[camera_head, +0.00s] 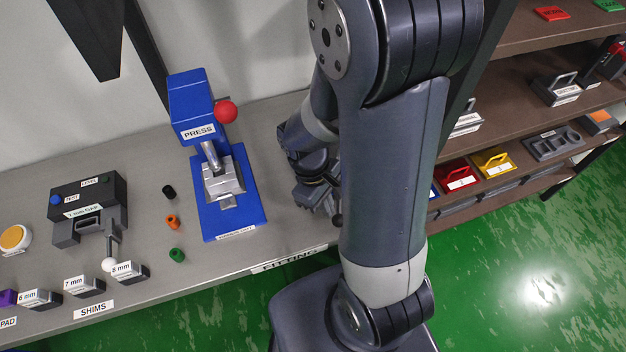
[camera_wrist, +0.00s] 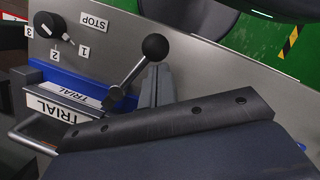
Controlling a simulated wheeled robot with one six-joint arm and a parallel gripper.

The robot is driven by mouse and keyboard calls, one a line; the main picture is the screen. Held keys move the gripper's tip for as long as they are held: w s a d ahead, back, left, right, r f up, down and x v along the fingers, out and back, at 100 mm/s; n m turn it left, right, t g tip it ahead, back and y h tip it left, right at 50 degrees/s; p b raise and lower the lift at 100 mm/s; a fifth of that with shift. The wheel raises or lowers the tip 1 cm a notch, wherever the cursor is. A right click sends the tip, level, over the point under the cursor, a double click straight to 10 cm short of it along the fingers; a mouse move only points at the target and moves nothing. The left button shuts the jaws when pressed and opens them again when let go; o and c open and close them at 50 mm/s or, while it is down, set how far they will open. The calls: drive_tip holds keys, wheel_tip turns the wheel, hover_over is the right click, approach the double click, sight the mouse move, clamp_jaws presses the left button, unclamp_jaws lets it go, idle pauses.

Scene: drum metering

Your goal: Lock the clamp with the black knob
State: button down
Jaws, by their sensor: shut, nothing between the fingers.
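The black ball knob (camera_wrist: 155,46) sits on the end of a metal lever (camera_wrist: 128,78) in the wrist view. The lever leans up and to the right from a base beside a blue holder (camera_wrist: 70,78) with TRIAL labels. In the head view a small dark ball (camera_head: 337,220) that looks like this knob shows at the edge of my arm. My gripper (camera_head: 316,194) is shut and empty, low over the bench near that ball and partly hidden by my arm. The rest of the clamp is hidden in the head view.
The blue press (camera_head: 190,110) with a red ball stands left of my gripper. A dial panel (camera_wrist: 65,35) marked STOP, 1, 2, 3 lies beyond the TRIAL block (camera_wrist: 55,104). A gauge box (camera_head: 88,205) and shims stand farther left. A shelf (camera_head: 520,75) stands right.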

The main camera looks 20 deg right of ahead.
drive_tip(key=n, duration=0.1)
drive_tip(key=s+d+n, duration=0.1)
drive_tip(key=n, duration=0.1)
drive_tip(key=shift+d+t+h, duration=0.15)
drive_tip(key=shift+t+h, duration=0.15)
drive_tip(key=shift+s+d, duration=0.2)
drive_tip(key=shift+d, duration=0.15)
idle(0.4)
drive_tip(key=shift+w+a+r, duration=0.15)
drive_tip(key=shift+a, duration=0.05)
drive_tip(key=w+a, duration=0.1)
drive_tip(key=a+r, duration=0.1)
drive_tip(key=w+a+r+p, duration=0.1)
drive_tip(key=a, duration=0.1)
drive_tip(key=shift+w, duration=0.3)
drive_tip(key=s+v, duration=0.1)
drive_tip(key=v, duration=0.7)
drive_tip(key=shift+w+d+r, duration=0.2)
drive_tip(key=shift+f, duration=0.1)
